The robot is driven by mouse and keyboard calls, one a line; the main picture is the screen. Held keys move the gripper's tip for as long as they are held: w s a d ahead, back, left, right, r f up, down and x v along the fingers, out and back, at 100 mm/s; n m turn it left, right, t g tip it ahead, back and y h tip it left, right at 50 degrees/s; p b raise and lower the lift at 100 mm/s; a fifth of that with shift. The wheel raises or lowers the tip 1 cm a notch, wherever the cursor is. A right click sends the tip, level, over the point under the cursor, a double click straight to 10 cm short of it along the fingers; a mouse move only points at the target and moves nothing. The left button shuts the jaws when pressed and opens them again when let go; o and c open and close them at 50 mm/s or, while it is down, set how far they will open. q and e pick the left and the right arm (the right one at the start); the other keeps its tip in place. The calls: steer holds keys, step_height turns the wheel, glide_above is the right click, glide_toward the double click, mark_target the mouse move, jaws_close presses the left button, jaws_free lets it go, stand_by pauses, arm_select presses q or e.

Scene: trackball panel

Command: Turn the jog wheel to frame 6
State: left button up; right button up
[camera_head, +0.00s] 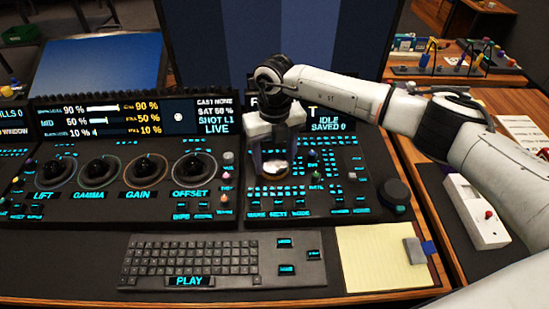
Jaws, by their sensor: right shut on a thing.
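My right gripper (275,165) points down over the right-hand control panel (345,160). It is shut on a small round, pale-topped part at the panel surface, which looks like the jog wheel (276,169). The fingers and wrist hide most of it, and I cannot read its frame setting. The panel's display (330,125) reads "IDLE" and "SAVED 0", and my arm covers part of its text. My left gripper is not in view.
Left of the gripper is a panel with several trackballs (124,168) and a lit display. A dark round knob (396,191) stands on the right. In front are a keyboard (190,262) and a yellow notepad (380,258). A white box (476,211) lies on the right.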

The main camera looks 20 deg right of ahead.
mark_target(275, 163)
steer(key=shift+w, duration=0.1)
steer(key=o, duration=1)
steer(key=shift+o, duration=0.2)
steer(key=shift+r, duration=0.1)
step_height(275, 163, up, 10)
steer(key=b, duration=0.1)
